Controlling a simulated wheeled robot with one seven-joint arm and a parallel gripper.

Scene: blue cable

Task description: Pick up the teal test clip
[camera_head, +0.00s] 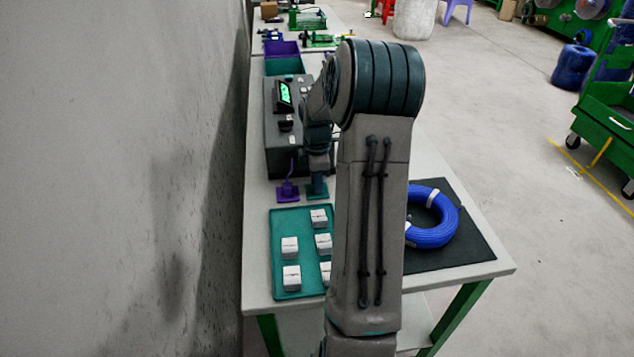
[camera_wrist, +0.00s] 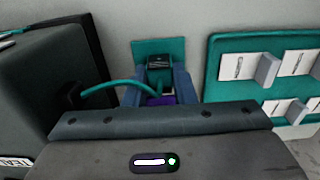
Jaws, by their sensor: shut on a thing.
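The teal test clip (camera_wrist: 146,48) is at the upper middle of the wrist view, with its flat teal base on the light table and a dark part on top. My gripper (camera_wrist: 158,88) has one finger on each side of its upright part and is shut on it. A teal lead runs from the clip left to the dark device. In the head view the clip's base (camera_head: 317,191) shows below my gripper (camera_head: 318,172), seemingly on the table. My arm hides part of this area. The purple clip (camera_head: 288,191) stands just left; some purple (camera_wrist: 160,100) shows between my fingers.
The dark test device (camera_head: 285,135) with a green display stands just beyond the clips. A teal tray (camera_head: 276,228) with several white blocks lies nearer. A blue cable coil (camera_head: 440,232) rests on a dark mat (camera_head: 470,245) at right. The wall is close on the left.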

